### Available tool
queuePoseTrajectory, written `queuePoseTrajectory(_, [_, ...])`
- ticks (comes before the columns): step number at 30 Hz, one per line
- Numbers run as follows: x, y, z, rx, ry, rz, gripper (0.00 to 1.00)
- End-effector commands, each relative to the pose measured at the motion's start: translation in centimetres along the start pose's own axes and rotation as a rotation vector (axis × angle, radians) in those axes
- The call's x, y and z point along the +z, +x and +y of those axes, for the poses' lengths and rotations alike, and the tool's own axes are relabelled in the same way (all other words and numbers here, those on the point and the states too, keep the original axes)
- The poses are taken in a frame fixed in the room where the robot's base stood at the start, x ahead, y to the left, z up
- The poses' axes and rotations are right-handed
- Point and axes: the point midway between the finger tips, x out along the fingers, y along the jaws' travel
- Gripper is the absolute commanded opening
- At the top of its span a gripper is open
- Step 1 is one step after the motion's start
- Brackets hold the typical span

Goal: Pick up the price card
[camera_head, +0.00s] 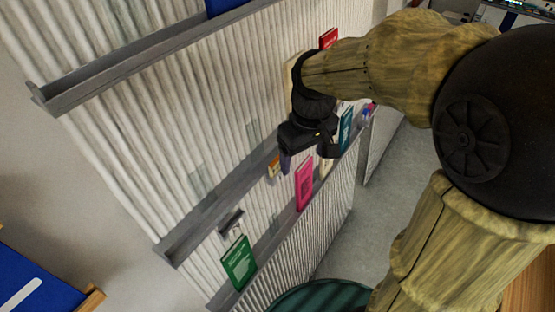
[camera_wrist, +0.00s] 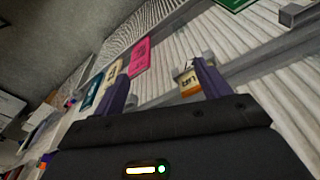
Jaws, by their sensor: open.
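A small orange and white card (camera_wrist: 188,82), which looks like the price card, stands on a grey ledge in the wrist view, just inside my right-hand finger. It also shows in the head view (camera_head: 273,166), just left of my gripper (camera_head: 300,152). My gripper is open in the wrist view (camera_wrist: 162,86), with its two purple fingers apart and nothing held between them. The card's lower part is partly hidden by the finger. I cannot tell whether the finger touches it.
A pink booklet (camera_head: 304,184), a green booklet (camera_head: 239,262) and a teal booklet (camera_head: 345,128) stand on the ledges of the ribbed white wall panel (camera_head: 130,150). A small grey holder (camera_head: 231,222) sits above the green booklet. The grey floor (camera_head: 385,195) at right is open.

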Motion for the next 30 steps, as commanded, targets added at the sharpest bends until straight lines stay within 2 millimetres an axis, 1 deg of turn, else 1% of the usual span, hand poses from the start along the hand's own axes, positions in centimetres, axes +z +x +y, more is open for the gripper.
queuePoseTrajectory(1, [-1.1,-1.6,-0.6,-0.004,-0.057,-0.005,0.75])
queuePoseTrajectory(6, [-3.5,-7.0,-3.1,-0.029,-0.264,-0.05,0.75])
queuePoseTrajectory(9, [-4.1,-9.3,-4.2,-0.043,-0.356,-0.074,0.75])
queuePoseTrajectory(12, [-4.2,-10.4,-4.7,-0.05,-0.399,-0.088,0.75])
queuePoseTrajectory(15, [-4.2,-10.6,-4.8,-0.051,-0.407,-0.091,0.75])
queuePoseTrajectory(23, [-4.1,-10.4,-4.8,-0.052,-0.404,-0.092,0.75])
queuePoseTrajectory(26, [-4.1,-9.6,-4.8,-0.052,-0.404,-0.093,0.75])
queuePoseTrajectory(30, [-3.8,-7.5,-4.9,-0.053,-0.404,-0.095,0.75])
